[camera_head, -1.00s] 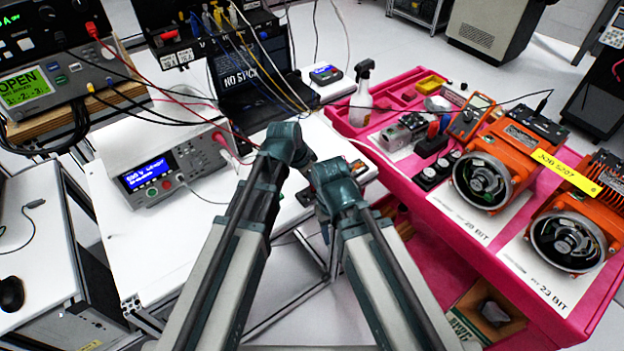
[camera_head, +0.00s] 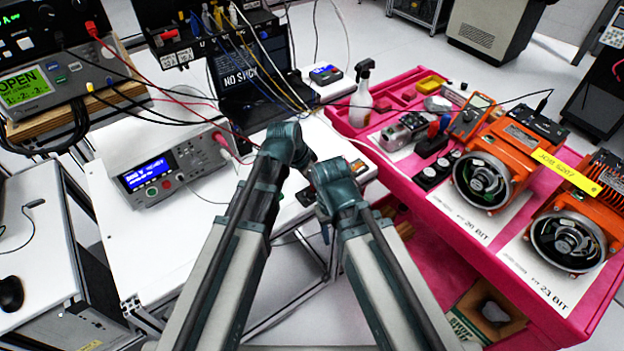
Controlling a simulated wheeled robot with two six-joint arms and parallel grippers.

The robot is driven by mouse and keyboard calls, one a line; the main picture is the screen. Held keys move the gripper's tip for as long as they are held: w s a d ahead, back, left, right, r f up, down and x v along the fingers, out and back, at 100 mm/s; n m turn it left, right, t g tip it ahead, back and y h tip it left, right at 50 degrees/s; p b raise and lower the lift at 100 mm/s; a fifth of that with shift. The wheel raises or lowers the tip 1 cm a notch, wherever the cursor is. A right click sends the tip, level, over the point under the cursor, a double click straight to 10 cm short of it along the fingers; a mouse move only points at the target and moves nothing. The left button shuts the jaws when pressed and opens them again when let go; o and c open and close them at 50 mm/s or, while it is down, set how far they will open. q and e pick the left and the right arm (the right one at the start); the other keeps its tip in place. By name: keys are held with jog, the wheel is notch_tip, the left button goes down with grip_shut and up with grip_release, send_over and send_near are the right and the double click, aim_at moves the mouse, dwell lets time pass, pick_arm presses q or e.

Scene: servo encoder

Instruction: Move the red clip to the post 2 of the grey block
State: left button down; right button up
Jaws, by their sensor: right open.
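I cannot pick out the red clip for certain; a red lead (camera_head: 187,100) runs from the upper left across to the bench meter (camera_head: 158,175) and on towards my arms. A grey metal part (camera_head: 408,131) lies on the pink cart, but I cannot tell whether it is the grey block, and no numbered posts are readable. My two arms reach in from the bottom over the white table. My right gripper (camera_head: 308,196) is mostly hidden behind my arm links, open, with nothing seen in it. My left gripper is hidden behind its arm.
The pink cart (camera_head: 453,240) holds two orange motors (camera_head: 484,180), a spray bottle (camera_head: 362,97) and small tools. A laptop (camera_head: 250,85) and instruments with hanging cables crowd the back left. The white table (camera_head: 170,235) is clear at its front left.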

pick_arm(q)
jog(key=shift+f, duration=0.1)
jog(key=c, duration=0.8)
grip_release()
jog(key=shift+o, duration=0.2)
notch_tip(320, 180, up, 7)
jog(key=p, duration=0.7)
